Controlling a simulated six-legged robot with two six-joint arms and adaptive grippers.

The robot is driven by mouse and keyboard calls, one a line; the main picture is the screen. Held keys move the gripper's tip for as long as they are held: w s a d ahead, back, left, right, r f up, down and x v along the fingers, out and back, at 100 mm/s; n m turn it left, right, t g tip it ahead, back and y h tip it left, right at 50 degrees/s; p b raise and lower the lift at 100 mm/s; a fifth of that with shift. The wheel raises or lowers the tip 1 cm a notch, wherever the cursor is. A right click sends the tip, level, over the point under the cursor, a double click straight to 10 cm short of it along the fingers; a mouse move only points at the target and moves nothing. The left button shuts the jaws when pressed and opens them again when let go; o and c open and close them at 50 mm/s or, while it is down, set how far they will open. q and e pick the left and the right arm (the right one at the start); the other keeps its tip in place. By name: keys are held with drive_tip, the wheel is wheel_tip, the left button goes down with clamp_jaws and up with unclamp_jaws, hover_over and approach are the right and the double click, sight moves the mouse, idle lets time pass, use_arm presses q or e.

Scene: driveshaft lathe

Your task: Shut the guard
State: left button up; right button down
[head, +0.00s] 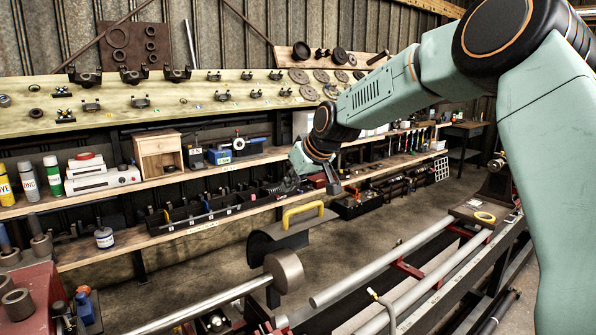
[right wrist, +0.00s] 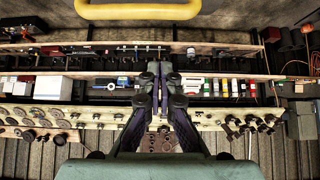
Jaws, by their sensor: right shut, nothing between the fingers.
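The guard (head: 262,246) is a dark curved shell with a yellow handle (head: 303,211) on top. It stands behind the round steel end of the lathe's shaft (head: 284,271), swung to the far side, with the shaft uncovered. My right gripper (head: 333,186) is shut and empty. In the head view it shows just above and right of the handle, apart from it. In the right wrist view the gripper's fingers (right wrist: 160,72) are together, and the yellow handle (right wrist: 138,10) crosses the top edge, clear of the fingertips. My left gripper is not in view.
Long steel bars (head: 390,262) lie along the lathe bed at right. Behind the guard, wooden shelves (head: 200,228) hold bins, tools and bottles. Bare floor (head: 215,265) lies between the shelves and the lathe.

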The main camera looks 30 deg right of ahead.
sight(294, 225)
drive_tip(key=x, duration=0.2)
drive_tip(key=shift+w+a+f, duration=0.1)
drive_tip(key=shift+w+f, duration=0.1)
drive_tip(key=shift+w, duration=0.1)
drive_tip(key=shift+f, duration=0.2)
drive_tip(key=s, duration=0.1)
drive_tip(key=s+p, duration=0.1)
drive_tip(key=s, duration=0.1)
drive_tip(key=shift+d+f, duration=0.25)
drive_tip(key=shift+d, duration=0.05)
drive_tip(key=shift+s+f+p, duration=0.15)
drive_tip(key=shift+s+p, duration=0.05)
drive_tip(key=shift+p, duration=0.2)
drive_tip(key=shift+a+f, duration=0.15)
drive_tip(key=shift+f, duration=0.2)
drive_tip(key=shift+s+r, duration=0.1)
drive_tip(key=shift+s, duration=0.25)
